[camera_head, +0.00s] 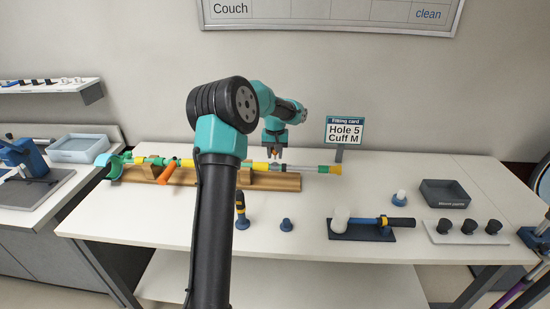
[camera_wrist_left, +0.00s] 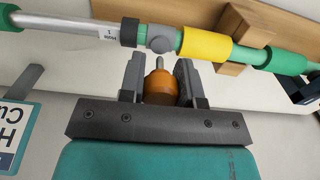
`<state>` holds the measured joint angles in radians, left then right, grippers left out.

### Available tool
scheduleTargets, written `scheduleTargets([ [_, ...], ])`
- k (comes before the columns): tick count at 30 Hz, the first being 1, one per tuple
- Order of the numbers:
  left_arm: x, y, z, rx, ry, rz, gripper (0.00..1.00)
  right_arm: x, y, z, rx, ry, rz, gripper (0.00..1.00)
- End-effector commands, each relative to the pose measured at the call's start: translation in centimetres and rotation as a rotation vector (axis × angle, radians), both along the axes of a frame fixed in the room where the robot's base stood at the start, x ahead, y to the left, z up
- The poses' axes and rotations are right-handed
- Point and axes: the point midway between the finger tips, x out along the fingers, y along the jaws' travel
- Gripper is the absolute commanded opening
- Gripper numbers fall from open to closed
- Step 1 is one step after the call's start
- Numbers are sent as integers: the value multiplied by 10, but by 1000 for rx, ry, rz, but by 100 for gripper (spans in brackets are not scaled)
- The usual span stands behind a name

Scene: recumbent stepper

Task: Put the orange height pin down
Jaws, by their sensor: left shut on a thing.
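My left gripper (camera_head: 278,154) is above the table beside the crutch, below the raised wrist. In the left wrist view the jaws (camera_wrist_left: 160,82) are shut on the orange height pin (camera_wrist_left: 160,90), whose grey tip points toward the crutch tube. The tip appears apart from the tube, though the gap is hard to judge. The green, yellow and grey crutch (camera_head: 208,164) lies along a wooden cradle (camera_head: 140,175); its tube also shows in the left wrist view (camera_wrist_left: 205,45), with a round grey button on it. My right gripper is not in view.
The fitting card (camera_head: 344,131), reading Hole 5, Cuff M, stands behind the crutch's right end. A dark tray (camera_head: 462,184), a mallet on a dark mat (camera_head: 340,234), a blue stand (camera_head: 286,225) and several black tips on a white plate (camera_head: 432,237) occupy the right.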

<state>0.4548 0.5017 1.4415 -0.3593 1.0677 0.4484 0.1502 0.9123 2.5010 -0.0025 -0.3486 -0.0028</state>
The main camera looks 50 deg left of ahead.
Motion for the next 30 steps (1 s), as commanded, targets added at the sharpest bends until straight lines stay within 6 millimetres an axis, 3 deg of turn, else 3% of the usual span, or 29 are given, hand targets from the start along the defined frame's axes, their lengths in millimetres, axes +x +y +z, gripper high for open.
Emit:
scheduleTargets([
  [5, 0, 0, -18, 0, 0, 0, 0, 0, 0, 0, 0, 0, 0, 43],
  [30, 0, 0, -31, 1, -1, 0, 0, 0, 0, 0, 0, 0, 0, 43],
])
